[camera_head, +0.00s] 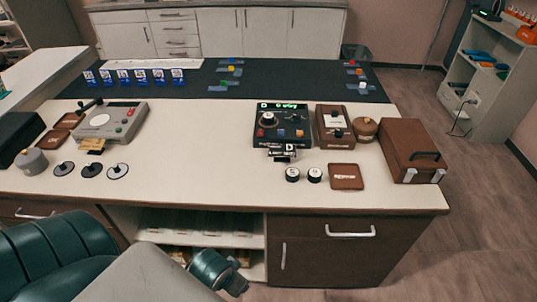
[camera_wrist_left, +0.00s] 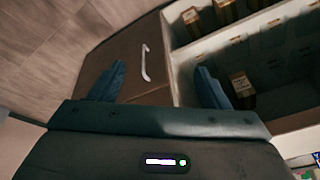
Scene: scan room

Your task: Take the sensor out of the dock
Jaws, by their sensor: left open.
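I cannot tell for sure which unit is the dock or see a clear sensor. A black console (camera_head: 281,122) with a lit display and a dial stands on the table, with a small black-and-white piece (camera_head: 282,153) at its front edge. A grey console (camera_head: 112,122) on the left has a yellowish piece (camera_head: 92,144) at its front edge. My left gripper (camera_head: 236,283) is low in front of the table, below the top, away from both consoles. In the left wrist view its fingers (camera_wrist_left: 160,72) are apart with nothing between them. My right gripper is out of view.
A brown case (camera_head: 411,150) stands at the table's right end beside a brown box (camera_head: 334,126) and a round jar (camera_head: 364,129). Open shelves (camera_head: 200,222) and a drawer front (camera_head: 350,231) are below the tabletop. The tabletop's middle (camera_head: 195,155) is clear.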

